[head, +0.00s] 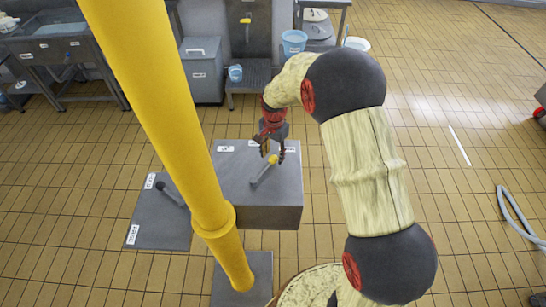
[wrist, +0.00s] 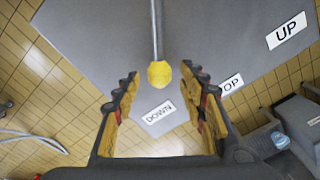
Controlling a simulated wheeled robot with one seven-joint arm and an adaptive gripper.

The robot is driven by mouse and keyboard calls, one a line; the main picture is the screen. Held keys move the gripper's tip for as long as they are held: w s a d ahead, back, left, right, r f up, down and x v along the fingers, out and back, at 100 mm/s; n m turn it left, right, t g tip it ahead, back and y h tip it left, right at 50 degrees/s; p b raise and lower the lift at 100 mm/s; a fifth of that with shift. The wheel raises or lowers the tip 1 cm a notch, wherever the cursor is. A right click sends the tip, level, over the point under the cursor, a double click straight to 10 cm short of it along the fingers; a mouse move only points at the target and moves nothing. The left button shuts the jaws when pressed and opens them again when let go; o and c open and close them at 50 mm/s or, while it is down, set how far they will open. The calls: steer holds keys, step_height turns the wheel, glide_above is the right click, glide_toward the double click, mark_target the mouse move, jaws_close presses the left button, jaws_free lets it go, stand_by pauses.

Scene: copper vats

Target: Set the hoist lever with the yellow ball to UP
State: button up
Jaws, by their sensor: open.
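The hoist lever is a grey rod (head: 263,175) with a yellow ball (head: 273,159) at its tip, on top of a grey box (head: 270,205). In the wrist view the yellow ball (wrist: 159,74) points toward the DOWN label (wrist: 157,112). The STOP label (wrist: 230,85) is right of it, partly covered by a finger, and the UP label (wrist: 287,30) is farther right. My gripper (head: 272,148) is open at the ball. In the wrist view the ball sits between the two fingertips (wrist: 160,73), with gaps showing on both sides.
A thick yellow post (head: 165,100) rises left of the box. Left of it is a lower grey plate (head: 150,225) with a dark-tipped lever (head: 168,190). A grey bin (head: 202,72) and blue bucket (head: 293,42) stand behind.

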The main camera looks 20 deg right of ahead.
steer(key=shift+f, duration=0.9)
steer(key=shift+c, duration=1.3)
steer(key=c, duration=0.8)
jaws_close()
